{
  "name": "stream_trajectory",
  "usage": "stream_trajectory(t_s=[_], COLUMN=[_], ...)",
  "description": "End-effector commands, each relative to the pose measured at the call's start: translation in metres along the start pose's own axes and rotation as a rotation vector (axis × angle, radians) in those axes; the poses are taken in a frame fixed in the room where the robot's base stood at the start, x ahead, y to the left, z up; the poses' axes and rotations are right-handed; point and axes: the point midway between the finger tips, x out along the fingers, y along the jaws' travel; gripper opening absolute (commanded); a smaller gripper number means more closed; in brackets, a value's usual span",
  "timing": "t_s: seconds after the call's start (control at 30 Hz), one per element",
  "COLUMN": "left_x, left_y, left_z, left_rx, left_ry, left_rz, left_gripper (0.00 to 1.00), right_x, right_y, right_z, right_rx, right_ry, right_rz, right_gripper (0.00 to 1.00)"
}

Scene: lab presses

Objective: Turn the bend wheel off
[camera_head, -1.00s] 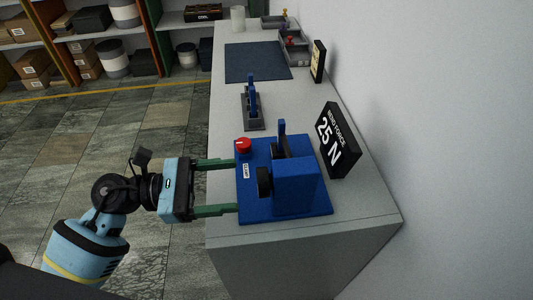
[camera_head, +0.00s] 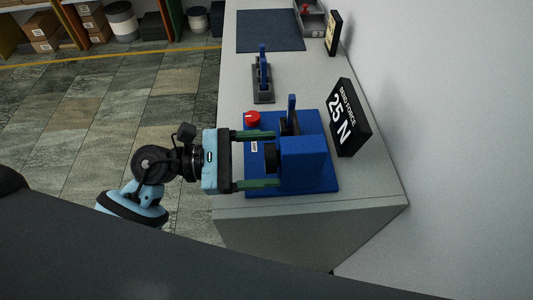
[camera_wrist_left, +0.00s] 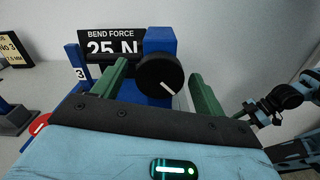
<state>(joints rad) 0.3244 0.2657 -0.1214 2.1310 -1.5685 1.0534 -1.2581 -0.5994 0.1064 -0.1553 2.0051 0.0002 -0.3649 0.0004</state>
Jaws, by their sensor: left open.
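The bend wheel is a black round knob (camera_head: 271,157) on the left face of the blue press (camera_head: 304,160). In the left wrist view the bend wheel (camera_wrist_left: 158,76) faces me, with a white mark pointing to its lower right. My left gripper (camera_head: 276,159) is open, its two green fingers on either side of the wheel. In the left wrist view the wheel shows between the fingers of my left gripper (camera_wrist_left: 159,72), with gaps visible on both sides.
A red button (camera_head: 252,118) sits on the press base near the left finger. A black "BEND FORCE 25 N" sign (camera_head: 347,118) stands behind the press by the wall. A smaller grey and blue device (camera_head: 263,80) and a dark mat (camera_head: 270,31) lie farther along the bench.

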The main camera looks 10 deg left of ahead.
Motion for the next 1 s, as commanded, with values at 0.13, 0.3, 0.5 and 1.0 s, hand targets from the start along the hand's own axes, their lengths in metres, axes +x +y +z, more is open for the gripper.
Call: stream_trajectory(t_s=[0.13,0.3,0.5,1.0], left_x=[0.009,0.011,0.011,0.010], left_y=[0.000,0.000,0.000,0.001], left_z=[0.001,-0.001,-0.001,0.003], left_rx=[0.000,-0.001,-0.001,-0.106], left_ry=[0.000,0.001,0.001,0.002], left_rz=[0.000,0.000,0.000,-0.002], left_gripper=[0.72,0.72,0.61,0.27], right_x=[-0.001,-0.001,-0.001,-0.005], right_y=[0.000,0.001,0.001,0.003], right_z=[-0.003,-0.002,-0.001,-0.013], right_rx=[-0.001,-0.002,-0.004,-0.008], right_ry=[0.004,0.002,0.000,0.020], right_rz=[0.001,0.001,0.001,0.004], right_gripper=[0.36,0.36,0.36,0.36])
